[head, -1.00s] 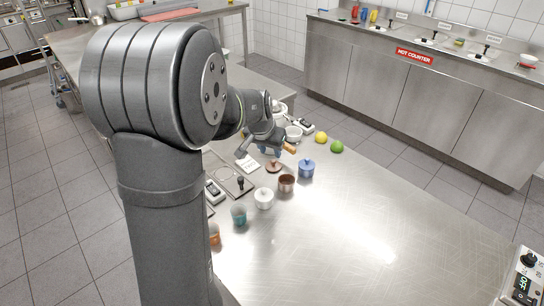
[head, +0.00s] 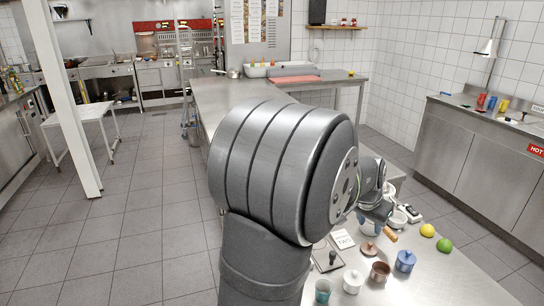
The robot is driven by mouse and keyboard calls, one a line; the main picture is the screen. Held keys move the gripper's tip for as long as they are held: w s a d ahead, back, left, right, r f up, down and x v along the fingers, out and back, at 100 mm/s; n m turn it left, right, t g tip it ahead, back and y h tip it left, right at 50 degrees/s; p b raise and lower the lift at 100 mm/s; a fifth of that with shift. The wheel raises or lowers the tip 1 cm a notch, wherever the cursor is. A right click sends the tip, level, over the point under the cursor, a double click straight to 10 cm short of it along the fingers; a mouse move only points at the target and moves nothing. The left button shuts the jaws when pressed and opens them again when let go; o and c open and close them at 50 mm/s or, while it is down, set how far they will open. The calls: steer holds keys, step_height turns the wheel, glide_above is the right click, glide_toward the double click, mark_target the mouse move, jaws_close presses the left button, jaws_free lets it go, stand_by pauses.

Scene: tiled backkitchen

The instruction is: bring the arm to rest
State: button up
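My arm fills the middle of the head view, its large grey joint standing in front of the steel worktop (head: 435,285). My gripper (head: 378,213) is small and far off behind that joint, over the back part of the worktop, near white bowls and a wooden handle (head: 390,237). Its fingers are partly hidden and too small to tell whether they are apart or hold anything.
Near the gripper stand a brown lid (head: 368,251), a brown pot (head: 380,272), a blue lidded pot (head: 405,261), a white lidded pot (head: 353,281) and a teal cup (head: 323,291). A lemon (head: 427,230) and a lime (head: 445,246) lie to the right. The front right worktop is clear.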

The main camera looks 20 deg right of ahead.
mark_target(371, 243)
steer(key=x, duration=1)
steer(key=shift+f, duration=0.25)
steer(key=shift+w+d, duration=0.1)
steer(key=shift+d, duration=0.05)
steer(key=shift+r, duration=1.25)
